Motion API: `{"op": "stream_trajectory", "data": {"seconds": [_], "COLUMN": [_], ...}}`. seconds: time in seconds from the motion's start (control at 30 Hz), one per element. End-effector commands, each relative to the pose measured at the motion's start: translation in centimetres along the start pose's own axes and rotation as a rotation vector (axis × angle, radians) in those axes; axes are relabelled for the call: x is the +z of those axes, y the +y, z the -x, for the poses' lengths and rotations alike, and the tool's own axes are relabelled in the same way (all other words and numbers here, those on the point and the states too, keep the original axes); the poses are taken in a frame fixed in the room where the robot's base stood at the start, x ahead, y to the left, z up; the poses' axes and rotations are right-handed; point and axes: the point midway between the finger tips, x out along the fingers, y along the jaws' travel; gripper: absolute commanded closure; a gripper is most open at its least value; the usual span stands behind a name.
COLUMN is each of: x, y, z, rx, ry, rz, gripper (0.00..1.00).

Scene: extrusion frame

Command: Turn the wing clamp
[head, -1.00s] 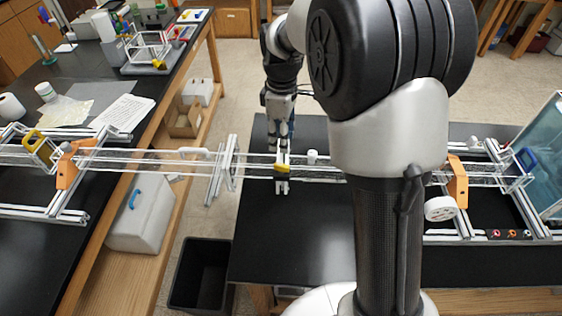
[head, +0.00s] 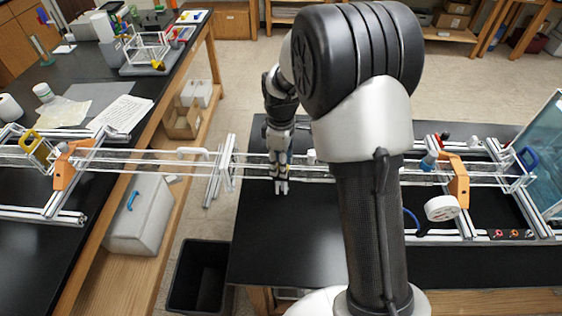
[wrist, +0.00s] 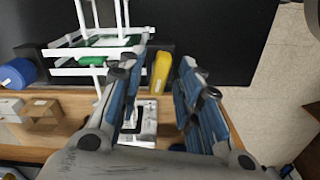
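In the wrist view, a yellow piece (wrist: 161,72) that looks like a clamp wing shows between the fingers, nearer the left one. I cannot tell whether it is touched. My gripper (wrist: 160,85) has its two blue-padded fingers well apart. In the head view, my gripper (head: 281,188) points down at the long clear rail (head: 252,172), just right of its upright end bracket (head: 226,165). The yellow piece is mostly hidden behind my gripper in the head view.
Orange brackets stand at the left (head: 68,165) and right (head: 458,181) of the frame. A white round part (head: 442,208) lies at the right. A black bin (head: 200,275) stands on the floor. The front of the black table (head: 285,240) is clear.

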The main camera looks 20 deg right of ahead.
Motion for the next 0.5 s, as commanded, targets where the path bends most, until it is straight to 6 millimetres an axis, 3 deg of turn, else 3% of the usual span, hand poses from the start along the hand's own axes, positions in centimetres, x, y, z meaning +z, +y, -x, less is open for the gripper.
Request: {"op": "stream_trajectory", "data": {"seconds": [0.5], "x": [-0.01], "y": [0.01], "z": [0.04], "rx": [0.0], "ry": [0.0], "rz": [0.0], "gripper": [1.0]}}
